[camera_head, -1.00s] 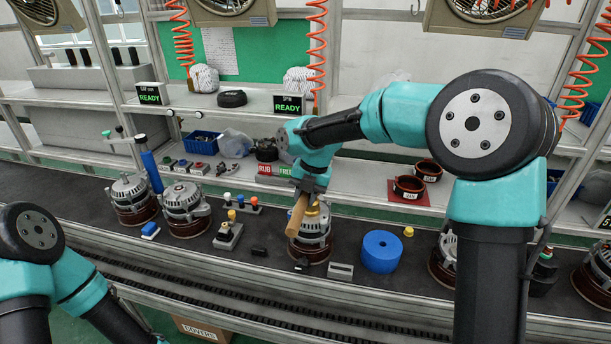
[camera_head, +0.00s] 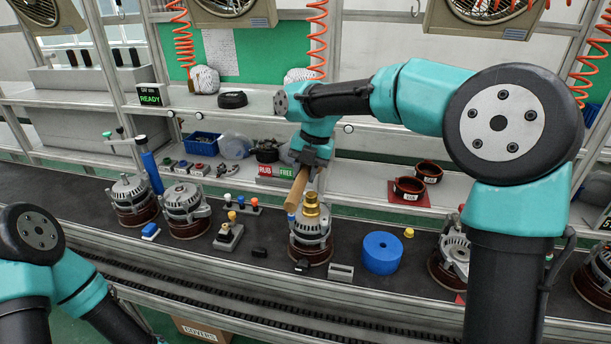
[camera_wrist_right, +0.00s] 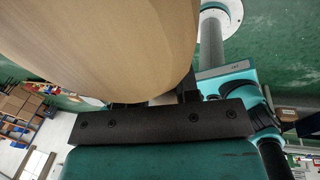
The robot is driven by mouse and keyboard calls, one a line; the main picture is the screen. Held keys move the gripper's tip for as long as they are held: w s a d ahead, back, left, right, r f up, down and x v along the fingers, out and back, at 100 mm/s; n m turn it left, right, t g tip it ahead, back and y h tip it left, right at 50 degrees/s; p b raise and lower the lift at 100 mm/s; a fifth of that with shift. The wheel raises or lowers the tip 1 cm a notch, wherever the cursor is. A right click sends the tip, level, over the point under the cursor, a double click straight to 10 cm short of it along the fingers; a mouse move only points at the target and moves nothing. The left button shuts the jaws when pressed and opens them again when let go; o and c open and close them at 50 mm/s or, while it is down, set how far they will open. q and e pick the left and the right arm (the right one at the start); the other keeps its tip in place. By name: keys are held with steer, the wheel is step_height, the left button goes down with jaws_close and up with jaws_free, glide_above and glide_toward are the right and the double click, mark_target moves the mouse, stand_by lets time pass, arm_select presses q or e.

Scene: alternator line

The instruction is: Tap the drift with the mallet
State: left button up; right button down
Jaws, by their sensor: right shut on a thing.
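My right gripper (camera_head: 311,160) is shut on the wooden mallet (camera_head: 297,190), which hangs tilted, its lower end toward the lower left. Pale wood of the mallet (camera_wrist_right: 110,40) fills the upper left of the right wrist view. The brass drift (camera_head: 311,206) stands upright on top of the middle alternator (camera_head: 311,240), just right of and below the mallet. A gap shows between the drift and my gripper; I cannot tell how far the mallet is from the drift in depth. My left arm shows at the lower left, but its gripper is outside the frame.
A blue round block (camera_head: 381,253) and a small grey block (camera_head: 340,272) sit right of the middle alternator on the dark belt. More alternators (camera_head: 184,208) stand along the belt. Shelves run behind.

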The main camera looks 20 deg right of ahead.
steer(key=shift+f, duration=0.1)
stand_by(0.6)
steer(key=d+x, duration=0.2)
steer(key=x, duration=0.6)
steer(key=v, duration=0.2)
steer(key=a+v, duration=0.1)
steer(key=v, duration=0.4)
steer(key=shift+a+r, duration=0.35)
steer(key=shift+f, duration=0.1)
